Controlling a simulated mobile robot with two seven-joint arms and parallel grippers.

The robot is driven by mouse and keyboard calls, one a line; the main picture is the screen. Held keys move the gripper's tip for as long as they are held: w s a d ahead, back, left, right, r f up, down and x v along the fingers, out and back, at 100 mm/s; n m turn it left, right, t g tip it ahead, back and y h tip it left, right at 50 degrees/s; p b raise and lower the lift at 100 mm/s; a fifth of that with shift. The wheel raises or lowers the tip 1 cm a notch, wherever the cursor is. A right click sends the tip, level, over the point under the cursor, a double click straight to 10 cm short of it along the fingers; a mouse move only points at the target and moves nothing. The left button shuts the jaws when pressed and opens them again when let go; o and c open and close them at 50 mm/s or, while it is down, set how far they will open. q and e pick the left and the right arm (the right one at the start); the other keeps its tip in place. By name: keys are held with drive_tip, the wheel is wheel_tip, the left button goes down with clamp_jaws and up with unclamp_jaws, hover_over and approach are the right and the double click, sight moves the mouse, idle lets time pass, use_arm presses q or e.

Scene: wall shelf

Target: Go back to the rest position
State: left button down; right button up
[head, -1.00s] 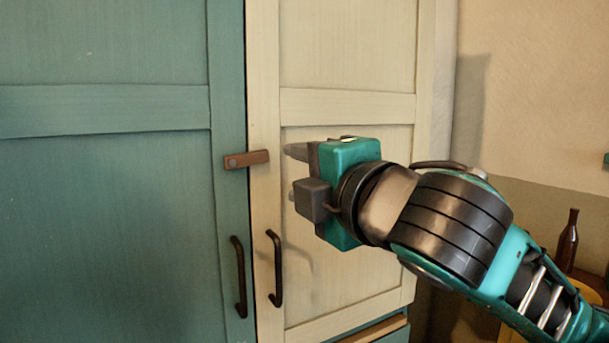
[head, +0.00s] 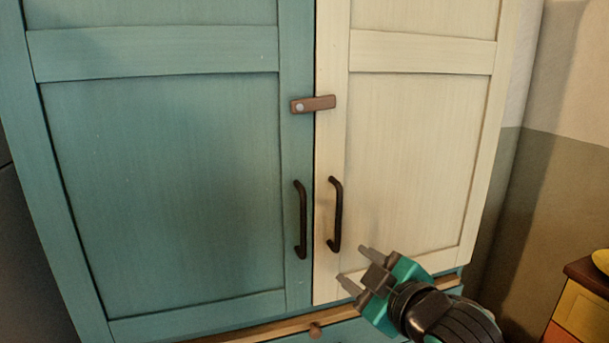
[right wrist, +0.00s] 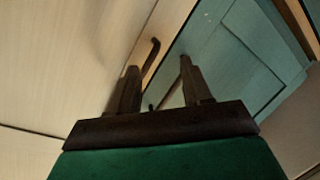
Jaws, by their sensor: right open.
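My right gripper (head: 354,267) is at the lower right of the head view, in front of the bottom of the cream door. It is open, with nothing between its fingers. In the right wrist view my right gripper (right wrist: 158,85) has its two fingers apart, with the cabinet doors beyond. My left gripper is not in view. The cabinet has a teal left door (head: 160,180) and a cream right door (head: 415,160), both shut. A brown wooden latch (head: 313,104) lies level across the seam between them.
Dark handles stand on the teal door (head: 300,220) and the cream door (head: 335,215). A drawer with a round knob (head: 315,331) is below. A small orange and yellow chest (head: 582,315) stands at the right by the wall. My gripper is close to the cream door's handle.

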drive_tip(key=s+d+f+m+g+h, duration=0.1)
drive_tip(key=s+d+f+m, duration=0.15)
drive_tip(key=f, duration=0.65)
drive_tip(key=s+d+f+m+g+h, duration=0.15)
drive_tip(key=s+f+m, duration=0.25)
drive_tip(key=f, duration=0.5)
drive_tip(key=s+d+f+m+h, duration=0.1)
drive_tip(key=s+d+f+m, duration=0.3)
drive_tip(key=s+f, duration=0.8)
drive_tip(key=shift+s+d+f+g, duration=0.4)
drive_tip(key=shift+s+g, duration=0.05)
drive_tip(key=shift+s, duration=0.15)
drive_tip(key=shift+h, duration=0.25)
